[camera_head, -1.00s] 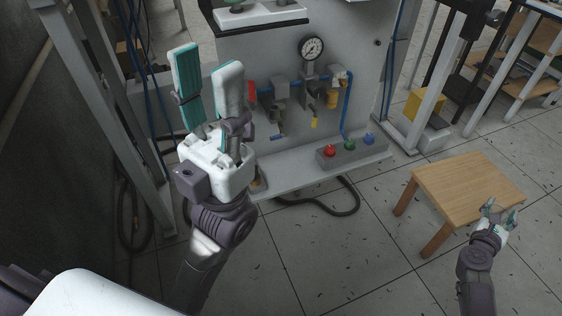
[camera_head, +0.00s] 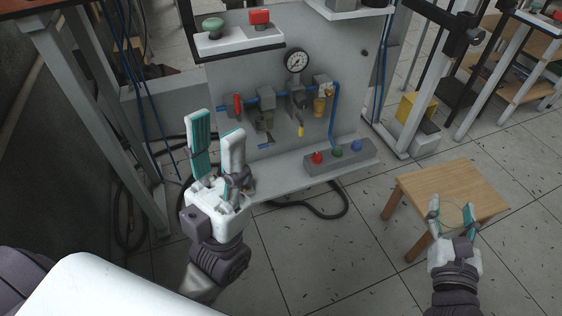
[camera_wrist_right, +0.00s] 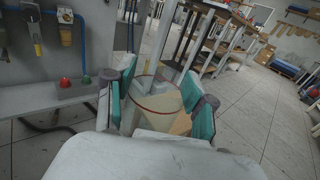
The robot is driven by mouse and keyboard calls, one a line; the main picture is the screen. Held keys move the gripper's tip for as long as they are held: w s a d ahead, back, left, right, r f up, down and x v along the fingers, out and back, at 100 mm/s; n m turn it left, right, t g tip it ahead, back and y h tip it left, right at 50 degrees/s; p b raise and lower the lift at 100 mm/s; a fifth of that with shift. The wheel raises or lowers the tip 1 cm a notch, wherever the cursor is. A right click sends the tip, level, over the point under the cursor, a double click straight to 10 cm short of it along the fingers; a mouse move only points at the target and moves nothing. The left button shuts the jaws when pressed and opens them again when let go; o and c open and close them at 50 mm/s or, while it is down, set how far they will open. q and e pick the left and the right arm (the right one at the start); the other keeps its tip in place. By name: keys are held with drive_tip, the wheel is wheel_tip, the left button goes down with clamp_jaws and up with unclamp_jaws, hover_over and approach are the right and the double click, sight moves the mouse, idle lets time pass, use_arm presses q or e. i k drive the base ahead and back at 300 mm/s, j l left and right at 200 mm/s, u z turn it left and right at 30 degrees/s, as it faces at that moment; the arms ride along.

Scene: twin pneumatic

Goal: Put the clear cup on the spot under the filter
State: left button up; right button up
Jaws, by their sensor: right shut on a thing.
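The clear cup (camera_head: 455,217) is see-through with a thin red line, seen in the right wrist view (camera_wrist_right: 157,106). My right gripper (camera_head: 452,204) is shut on it, one finger on each side, in front of the wooden table. On the grey panel hang a dark filter-like unit (camera_head: 264,110) and a unit with a yellow-orange bowl (camera_head: 319,106); I cannot tell which is the filter. The grey ledge (camera_head: 270,178) runs below them; no marked spot is clear on it. My left gripper (camera_head: 215,124) is open and empty, fingers up, left of the panel.
A button box with red, green and blue buttons (camera_head: 338,154) sits on the ledge's right part. A pressure gauge (camera_head: 297,62) is above. The small wooden table (camera_head: 440,188) stands at right, its top bare. A black hose (camera_head: 325,213) lies on the floor below the ledge.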

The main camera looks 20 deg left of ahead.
sight(269, 166)
drive_tip(key=i+l+u, duration=0.25)
drive_tip(key=l+u, duration=0.25)
drive_tip(key=l, duration=0.2)
drive_tip(key=i+l+u, duration=0.25)
drive_tip(key=l, duration=0.15)
drive_tip(key=k+u, duration=0.1)
drive_tip(key=u, duration=1.55)
